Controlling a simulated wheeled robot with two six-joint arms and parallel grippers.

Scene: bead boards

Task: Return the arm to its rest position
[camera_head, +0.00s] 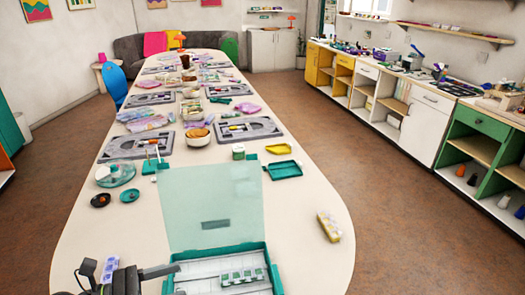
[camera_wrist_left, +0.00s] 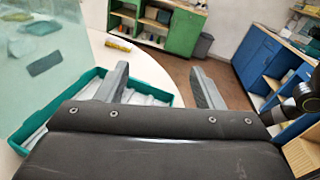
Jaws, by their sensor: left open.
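My left gripper (camera_head: 132,268) is at the bottom left of the head view, beside the left side of an open teal box. In the left wrist view its two grey fingers (camera_wrist_left: 160,76) stand wide apart with nothing between them. Part of the teal box (camera_wrist_left: 152,83) lies behind and below the left finger there. My right gripper shows in neither view.
The teal box (camera_head: 172,286) stands near the table's front end, its clear lid (camera_head: 212,200) raised. A yellow packet (camera_head: 329,226) lies right of it. Small dark dishes (camera_head: 130,195) and a lidded round container (camera_head: 116,174) lie left. The white table (camera_head: 310,195) is bare around the packet.

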